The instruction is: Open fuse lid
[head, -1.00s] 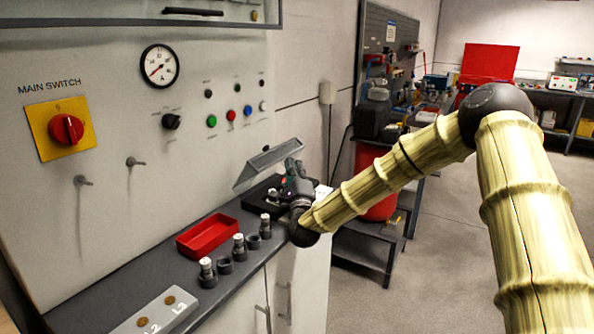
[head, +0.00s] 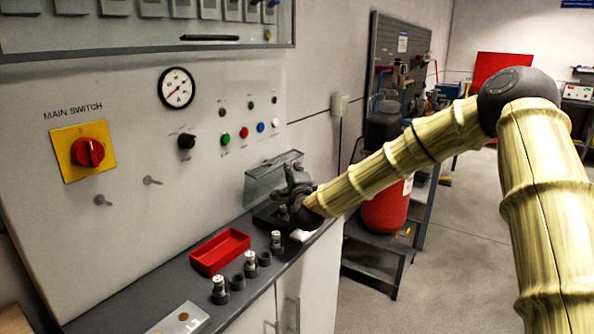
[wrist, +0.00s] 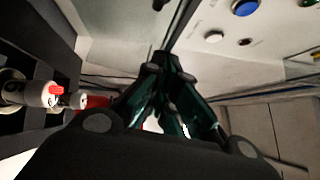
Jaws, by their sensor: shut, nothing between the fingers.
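The fuse lid (head: 262,183), a grey see-through cover, stands steeply raised at the back of the dark fuse base (head: 266,216), close to the wall panel. My gripper (head: 291,170) is at the lid's right part, in front of it, and hides some of it. I cannot tell whether they touch. In the wrist view, my gripper's dark green fingers (wrist: 165,68) meet at their tips with nothing between them. The lid is hard to make out in that view.
A red tray (head: 220,251) and several fuses with holders (head: 250,262) stand on the grey counter, left of the base. The panel carries a main switch (head: 87,152), a gauge (head: 177,87) and coloured buttons. A red cylinder (head: 388,212) stands right of the counter.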

